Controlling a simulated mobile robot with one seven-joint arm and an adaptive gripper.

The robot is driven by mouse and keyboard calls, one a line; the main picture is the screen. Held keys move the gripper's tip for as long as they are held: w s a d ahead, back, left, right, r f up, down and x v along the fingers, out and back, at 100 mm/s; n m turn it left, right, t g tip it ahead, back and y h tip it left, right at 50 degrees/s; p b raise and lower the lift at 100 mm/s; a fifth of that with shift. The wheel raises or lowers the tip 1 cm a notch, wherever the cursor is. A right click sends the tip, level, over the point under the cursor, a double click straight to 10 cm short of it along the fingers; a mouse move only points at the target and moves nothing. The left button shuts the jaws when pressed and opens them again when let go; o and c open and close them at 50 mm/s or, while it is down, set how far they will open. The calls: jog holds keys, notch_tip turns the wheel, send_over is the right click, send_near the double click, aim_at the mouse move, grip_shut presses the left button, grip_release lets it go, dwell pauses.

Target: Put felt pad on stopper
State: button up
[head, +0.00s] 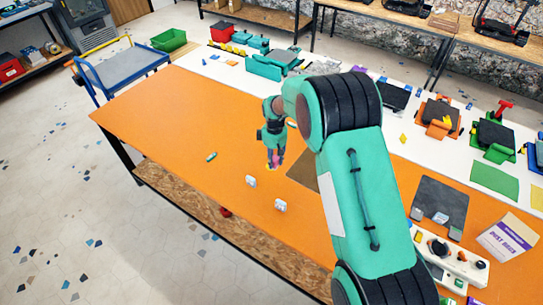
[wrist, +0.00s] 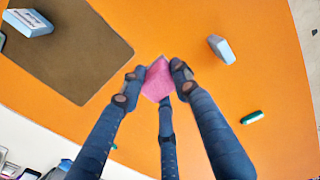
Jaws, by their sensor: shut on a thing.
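My gripper (head: 275,164) is above the orange table, pointing down. In the wrist view my gripper (wrist: 158,78) has its fingers closed on a pink piece (wrist: 158,80), which looks like the felt pad. The pink piece shows only as a small patch in the head view (head: 276,159). No thing is clearly recognisable as the stopper. Two small pale blue-white blocks, one (head: 251,181) and another (head: 280,205), stand on the orange table, apart from the gripper. A small green rounded piece (head: 211,157) lies left of the gripper and shows in the wrist view (wrist: 253,117).
A brown mat (wrist: 75,45) lies beside the gripper, partly hidden by my arm in the head view. The orange table (head: 160,115) is clear at the left. A dark grey mat (head: 440,203) and a white control box (head: 455,262) are at the right.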

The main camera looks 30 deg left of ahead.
jog(key=shift+w+a+f, duration=0.15)
jog(key=shift+w+a, duration=0.95)
jog(key=shift+w+a+f, duration=0.15)
jog(key=shift+w+a, duration=0.9)
jog(key=shift+w, duration=0.05)
jog(key=shift+f, duration=1.75)
jog(key=shift+f, duration=0.1)
jog(key=o, duration=1.2)
jog(key=shift+c, duration=0.2)
notch_tip(320, 180, up, 12)
